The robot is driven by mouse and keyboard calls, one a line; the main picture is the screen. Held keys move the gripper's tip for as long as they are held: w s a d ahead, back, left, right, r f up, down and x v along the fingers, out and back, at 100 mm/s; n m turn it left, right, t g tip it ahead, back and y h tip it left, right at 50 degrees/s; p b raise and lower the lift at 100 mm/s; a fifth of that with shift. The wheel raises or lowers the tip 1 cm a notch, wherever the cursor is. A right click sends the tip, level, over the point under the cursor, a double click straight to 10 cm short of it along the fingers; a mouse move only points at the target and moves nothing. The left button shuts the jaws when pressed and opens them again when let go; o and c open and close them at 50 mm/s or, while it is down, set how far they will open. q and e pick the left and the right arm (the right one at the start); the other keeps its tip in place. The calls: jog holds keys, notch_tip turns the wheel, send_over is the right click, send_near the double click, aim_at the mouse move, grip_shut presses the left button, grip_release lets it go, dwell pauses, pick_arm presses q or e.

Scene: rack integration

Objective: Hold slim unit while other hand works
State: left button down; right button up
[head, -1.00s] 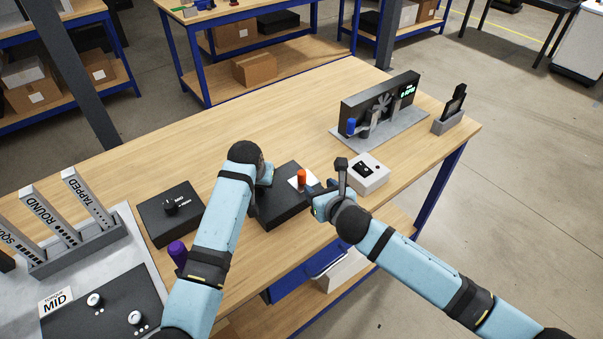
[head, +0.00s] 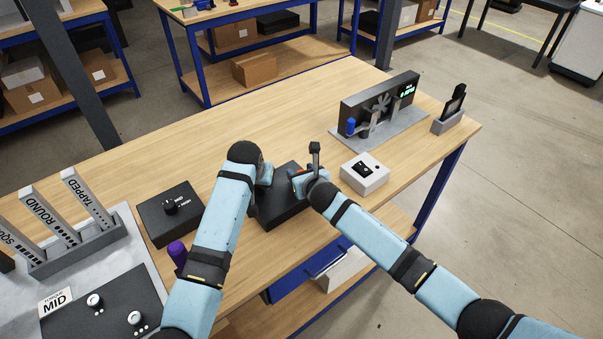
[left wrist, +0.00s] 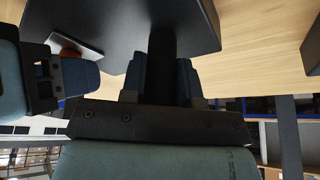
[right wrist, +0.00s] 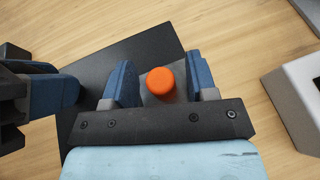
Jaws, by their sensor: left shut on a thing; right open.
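The slim unit, a flat black box (head: 285,213), lies on the wooden bench in the head view. My left gripper (left wrist: 160,75) is shut on a dark upright part at the unit's left side. An orange knob (right wrist: 161,82) stands on a light plate on the unit; it also shows partly in the left wrist view (left wrist: 70,52). My right gripper (right wrist: 155,85) is open, with one blue finger on each side of the knob. I cannot tell whether the fingers touch it. In the head view, my right gripper (head: 303,180) mostly hides the knob.
A white box (head: 365,178) with a dark top panel sits just right of the unit. A black box with a dial (head: 170,213) and a purple cylinder (head: 177,254) are left. A fan fixture (head: 380,108) stands behind right. The back middle of the bench is clear.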

grip_shut()
jog(key=shift+s+d, duration=1.15)
jog(key=shift+s, duration=0.2)
pick_arm(q)
jog(key=shift+a, duration=0.1)
pick_arm(e)
grip_release()
pick_arm(q)
jog(key=shift+f, duration=0.1)
pick_arm(e)
jog(key=v, duration=1.2)
jog(key=shift+s, duration=0.1)
